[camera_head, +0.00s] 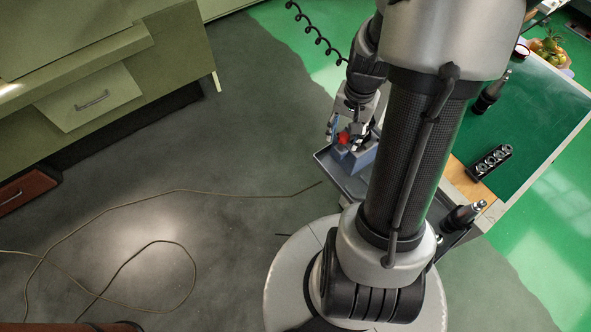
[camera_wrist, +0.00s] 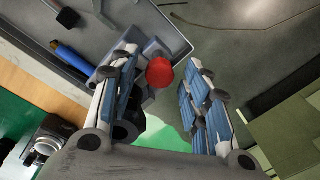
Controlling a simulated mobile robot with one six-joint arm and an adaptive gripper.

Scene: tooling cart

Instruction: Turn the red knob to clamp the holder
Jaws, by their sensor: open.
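The red knob (camera_wrist: 160,72) sits between the spread fingers of my gripper (camera_wrist: 158,85) in the wrist view, nearer the left finger. I cannot tell whether a finger touches it. The grey-blue holder (camera_wrist: 152,50) shows behind and beside the knob, partly hidden by the left finger. In the head view, the knob (camera_head: 343,138) is a small red spot on the blue-grey holder (camera_head: 361,158) at the cart's left end. My gripper (camera_head: 344,132) is open and comes down over it from above. My arm hides part of the holder and the cart.
The grey cart tray (camera_head: 349,183) has a raised rim. A blue-handled tool (camera_wrist: 72,58) lies in it. Black tool holders (camera_head: 490,162) stand on the wood and green bench at right. Olive cabinets (camera_head: 90,98) are at left. A loose cable (camera_head: 150,195) lies on the open floor.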

